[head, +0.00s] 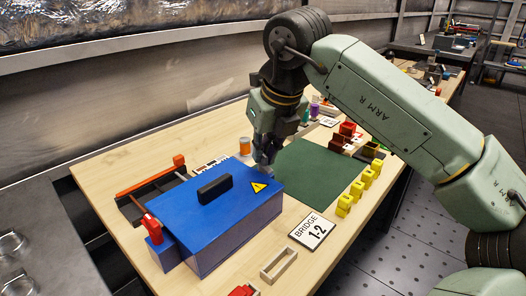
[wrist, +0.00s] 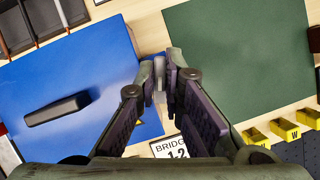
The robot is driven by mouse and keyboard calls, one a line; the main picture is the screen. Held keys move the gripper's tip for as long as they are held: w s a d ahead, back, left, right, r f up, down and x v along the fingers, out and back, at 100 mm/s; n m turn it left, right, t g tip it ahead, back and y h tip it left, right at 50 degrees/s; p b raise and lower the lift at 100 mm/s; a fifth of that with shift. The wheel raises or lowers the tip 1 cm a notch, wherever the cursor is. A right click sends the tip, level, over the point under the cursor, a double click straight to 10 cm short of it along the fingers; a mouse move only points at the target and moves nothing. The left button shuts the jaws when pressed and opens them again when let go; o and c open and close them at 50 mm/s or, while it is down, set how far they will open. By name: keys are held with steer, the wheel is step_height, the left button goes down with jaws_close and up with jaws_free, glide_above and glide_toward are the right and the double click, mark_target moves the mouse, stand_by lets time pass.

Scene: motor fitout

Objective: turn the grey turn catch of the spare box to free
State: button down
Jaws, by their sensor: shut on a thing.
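The spare box is a blue box (head: 190,222) with a black handle (head: 215,188) on its lid and a yellow warning triangle; it also shows in the wrist view (wrist: 85,100). My gripper (head: 264,160) points down at the box's far right end. In the wrist view its fingers (wrist: 166,78) close on a small grey piece, the grey turn catch (wrist: 159,72), beside the box's edge. The fingers hide most of the catch, and I cannot tell which way it is turned. A red latch (head: 152,228) sits at the box's near left end.
A green mat (head: 318,178) lies right of the box. Several yellow blocks (head: 344,205) line its right side, with a "BRIDGE 1-2" card (head: 312,230) in front. An orange spool (head: 245,146) stands behind the box. A rack (head: 150,183) lies close at left.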

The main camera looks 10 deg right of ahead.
steer(key=shift+d+n+g+y, duration=0.1)
steer(key=shift+n+g+y, duration=0.4)
steer(key=shift+n, duration=1.4)
steer(key=c, duration=1.7)
jaws_free()
steer(key=v, duration=1.2)
steer(key=shift+d, duration=0.15)
steer(key=shift+s+f, duration=0.1)
steer(key=shift+f, duration=0.05)
